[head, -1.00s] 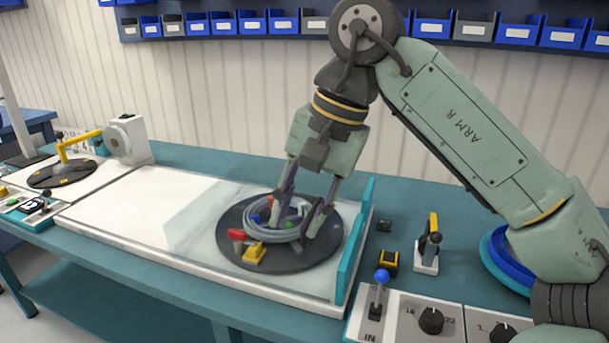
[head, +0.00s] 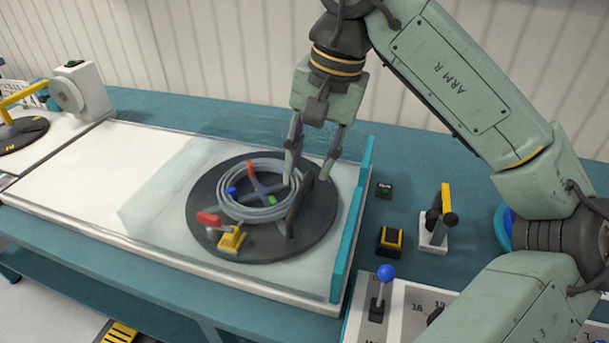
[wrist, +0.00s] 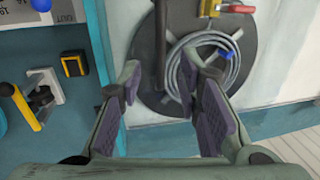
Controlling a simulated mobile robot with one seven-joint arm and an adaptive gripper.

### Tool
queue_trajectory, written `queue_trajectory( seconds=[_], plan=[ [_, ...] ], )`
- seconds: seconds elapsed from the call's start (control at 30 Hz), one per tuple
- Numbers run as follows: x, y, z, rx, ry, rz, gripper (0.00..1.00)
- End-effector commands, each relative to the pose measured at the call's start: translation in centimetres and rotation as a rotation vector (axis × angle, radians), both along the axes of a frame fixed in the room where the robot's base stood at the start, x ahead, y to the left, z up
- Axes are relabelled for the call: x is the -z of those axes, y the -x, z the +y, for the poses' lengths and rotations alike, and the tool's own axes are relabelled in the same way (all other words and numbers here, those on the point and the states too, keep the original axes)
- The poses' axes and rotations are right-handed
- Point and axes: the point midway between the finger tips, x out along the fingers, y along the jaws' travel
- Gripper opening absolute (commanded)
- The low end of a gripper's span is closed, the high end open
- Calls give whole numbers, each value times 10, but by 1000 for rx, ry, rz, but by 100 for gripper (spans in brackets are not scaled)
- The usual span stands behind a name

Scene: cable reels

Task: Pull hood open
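A clear, glassy hood (head: 150,210) appears to span the right part of the white bed, with a teal end panel (head: 352,225) at its right. How the hood sits over the reel is hard to tell.
Right of the panel stand a yellow-black button box (head: 391,240), a yellow-handled lever (head: 440,215) and a blue-knobbed lever (head: 383,290) on a control panel. A second station with a yellow arm (head: 22,95) stands far left. The white bed's left part (head: 80,190) is clear.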

Motion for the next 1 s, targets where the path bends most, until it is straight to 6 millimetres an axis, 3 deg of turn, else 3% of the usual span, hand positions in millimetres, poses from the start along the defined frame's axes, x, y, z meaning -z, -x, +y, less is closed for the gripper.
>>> queue_trajectory(
  seconds=[0.2,0.4,0.67,1.0],
  plan=[
    [34,-2,6,1,-1,2,32],
    [49,-3,9,1,0,1,32],
    [51,-3,10,1,-1,0,32],
    [51,-3,10,1,-1,0,10]
  ],
)
